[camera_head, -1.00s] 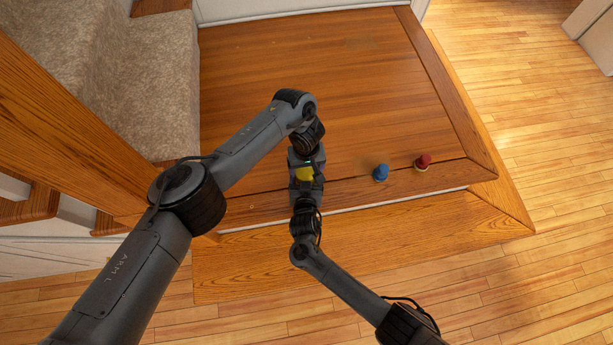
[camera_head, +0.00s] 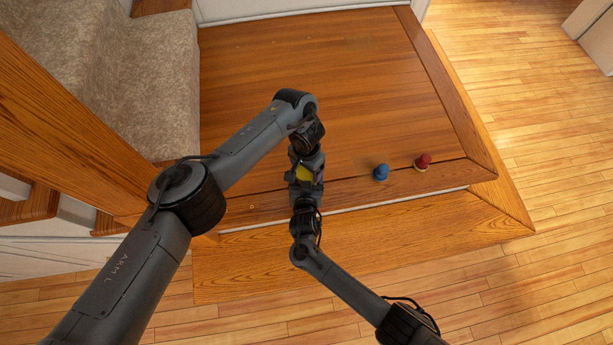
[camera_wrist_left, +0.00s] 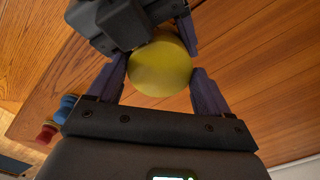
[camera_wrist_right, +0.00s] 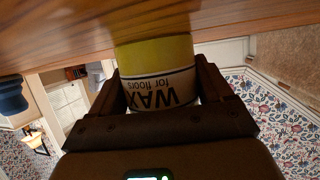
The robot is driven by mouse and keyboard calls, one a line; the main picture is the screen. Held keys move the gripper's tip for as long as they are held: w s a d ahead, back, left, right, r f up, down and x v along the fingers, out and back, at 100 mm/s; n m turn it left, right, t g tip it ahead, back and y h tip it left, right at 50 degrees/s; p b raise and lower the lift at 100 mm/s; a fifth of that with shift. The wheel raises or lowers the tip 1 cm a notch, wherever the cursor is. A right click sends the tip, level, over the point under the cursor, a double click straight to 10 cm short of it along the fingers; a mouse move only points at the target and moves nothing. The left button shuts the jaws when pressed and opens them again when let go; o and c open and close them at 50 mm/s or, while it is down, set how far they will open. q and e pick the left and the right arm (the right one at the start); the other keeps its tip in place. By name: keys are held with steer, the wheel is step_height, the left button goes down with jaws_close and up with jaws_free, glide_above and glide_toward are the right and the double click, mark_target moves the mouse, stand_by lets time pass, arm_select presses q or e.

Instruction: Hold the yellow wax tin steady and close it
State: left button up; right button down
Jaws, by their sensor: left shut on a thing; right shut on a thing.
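The yellow wax tin (camera_head: 304,174) stands near the front edge of the wooden landing, mostly hidden by my grippers in the head view. Its round yellow top (camera_wrist_left: 160,66) shows in the left wrist view between the fingers of my left gripper (camera_wrist_left: 155,82), which is shut on it from above. My right gripper (camera_wrist_right: 160,88) is shut around the tin's side, over the white band lettered "WAX for floors" (camera_wrist_right: 160,94). That lettering is upside down in the right wrist view. Whether the lid is seated cannot be seen.
A blue knob-topped thing (camera_head: 381,172) and a red one (camera_head: 423,161) stand to the right of the tin on the landing (camera_head: 350,95). A wooden rail (camera_head: 60,120) and carpeted stairs (camera_head: 150,80) are at the left. The landing behind is clear.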

arm_select(q)
steer(key=o, duration=1.1)
steer(key=shift+r, duration=2.25)
